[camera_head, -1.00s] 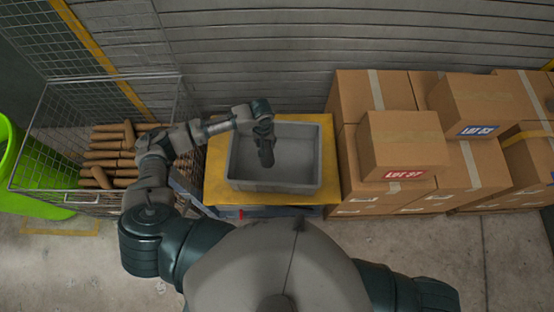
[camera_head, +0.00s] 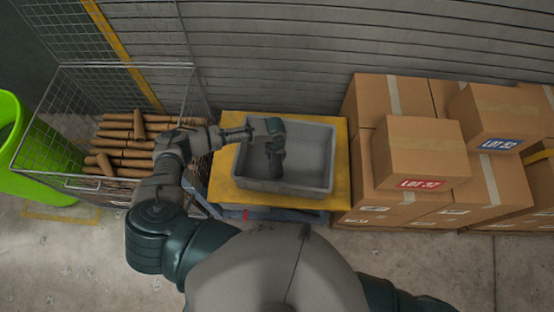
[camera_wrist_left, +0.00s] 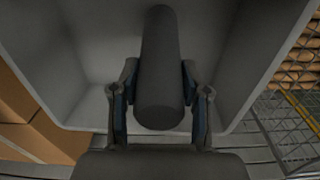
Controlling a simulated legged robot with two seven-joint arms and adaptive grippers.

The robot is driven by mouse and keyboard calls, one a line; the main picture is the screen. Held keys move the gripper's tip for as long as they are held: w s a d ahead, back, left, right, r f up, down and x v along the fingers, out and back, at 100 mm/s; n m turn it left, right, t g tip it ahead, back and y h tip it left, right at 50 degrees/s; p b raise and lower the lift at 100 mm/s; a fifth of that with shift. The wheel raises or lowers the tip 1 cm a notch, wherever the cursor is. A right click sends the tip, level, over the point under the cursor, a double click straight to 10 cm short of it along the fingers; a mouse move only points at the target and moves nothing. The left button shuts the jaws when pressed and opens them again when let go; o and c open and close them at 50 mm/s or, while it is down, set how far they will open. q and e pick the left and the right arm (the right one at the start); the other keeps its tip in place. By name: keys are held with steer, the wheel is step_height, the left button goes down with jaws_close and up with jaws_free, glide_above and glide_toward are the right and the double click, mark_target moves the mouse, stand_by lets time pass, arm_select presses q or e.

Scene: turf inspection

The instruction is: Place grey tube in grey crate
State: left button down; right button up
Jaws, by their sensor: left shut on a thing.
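The grey crate (camera_head: 317,188) stands on a yellow-topped platform in the head view; its wall also shows in the left wrist view (camera_wrist_left: 60,70). My left gripper (camera_head: 275,172) reaches into the crate's opening from above, left of its middle. In the left wrist view the left gripper (camera_wrist_left: 160,100) is shut on the dark grey tube (camera_wrist_left: 160,65), one finger on each side. The tube lies within the crate's walls in that view. I cannot tell whether it touches the crate floor. In the head view the tube is hidden or merges with the gripper. My right gripper is not in view.
A wire cage (camera_head: 70,185) with several brown tubes (camera_head: 125,140) stands left of the yellow platform (camera_head: 228,130). Stacked cardboard boxes (camera_head: 420,150) stand close on the right. A green bin (camera_head: 30,165) is at the far left. A slatted wall is behind.

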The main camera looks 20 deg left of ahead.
arm_select(q)
step_height(320, 180, down, 4)
steer(key=shift+r, duration=0.2)
steer(key=shift+d, duration=0.3)
steer(key=c, duration=0.6)
jaws_free()
steer(key=shift+o, duration=0.2)
steer(key=shift+a+f, duration=0.1)
steer(key=shift+a, duration=0.15)
steer(key=shift+a+r, duration=0.1)
steer(key=shift+r, duration=0.15)
steer(key=r, duration=1)
steer(key=shift+d+r, duration=0.2)
steer(key=shift+r, duration=0.2)
steer(key=shift+a+r, duration=0.2)
steer(key=shift+r, duration=0.3)
